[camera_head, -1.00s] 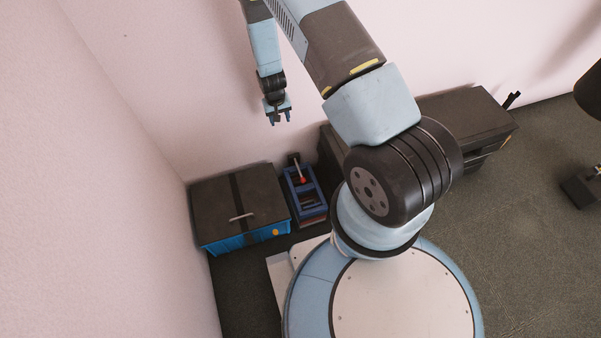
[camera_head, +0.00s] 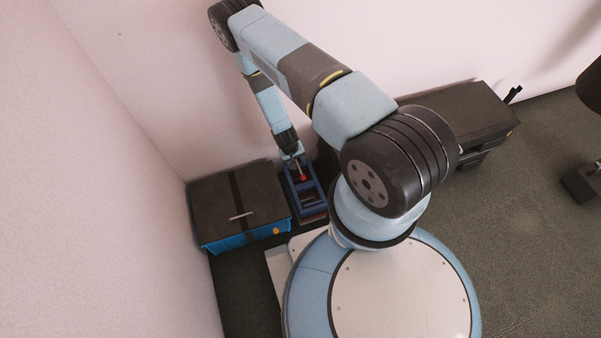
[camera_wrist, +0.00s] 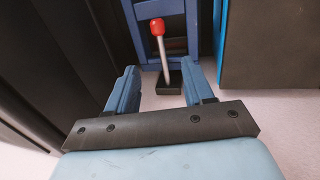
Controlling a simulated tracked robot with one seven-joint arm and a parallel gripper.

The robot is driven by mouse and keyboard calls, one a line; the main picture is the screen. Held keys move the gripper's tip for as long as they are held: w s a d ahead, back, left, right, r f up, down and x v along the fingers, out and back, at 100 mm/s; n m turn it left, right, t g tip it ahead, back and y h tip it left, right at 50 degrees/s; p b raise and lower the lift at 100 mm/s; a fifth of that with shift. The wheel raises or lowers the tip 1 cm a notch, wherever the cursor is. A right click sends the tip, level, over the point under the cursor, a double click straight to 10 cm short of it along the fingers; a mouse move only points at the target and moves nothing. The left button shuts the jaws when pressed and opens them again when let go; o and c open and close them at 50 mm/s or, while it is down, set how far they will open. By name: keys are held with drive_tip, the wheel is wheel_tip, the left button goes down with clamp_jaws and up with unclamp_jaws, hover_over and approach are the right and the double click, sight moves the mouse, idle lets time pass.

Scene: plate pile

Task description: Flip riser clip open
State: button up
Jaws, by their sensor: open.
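The riser clip appears to be the pale lever with a red knob (camera_wrist: 157,27) on a dark base block (camera_wrist: 169,86). The red knob also shows in the head view (camera_head: 304,178), at the back end of a blue frame (camera_head: 317,195). In the wrist view the lever stands between the fingertips of my gripper (camera_wrist: 159,68), which is open with a blue finger on each side. I cannot tell whether a finger touches the lever. In the head view my gripper (camera_head: 293,160) is just behind the knob, partly hiding the lever.
A blue bin with a dark lid and a pale handle (camera_head: 241,216) stands left of the frame, close beside it. A dark cabinet (camera_head: 467,118) stands to the right, behind my arm. Pink walls close off the back and left.

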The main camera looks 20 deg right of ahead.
sight(302, 174)
drive_tip(key=f, duration=0.4)
drive_tip(key=d+f, duration=0.1)
drive_tip(key=f, duration=0.2)
drive_tip(key=d+f, duration=0.1)
drive_tip(key=f, duration=0.3)
drive_tip(key=shift+d+f, duration=0.2)
drive_tip(key=shift+f, duration=0.15)
clamp_jaws()
idle(0.3)
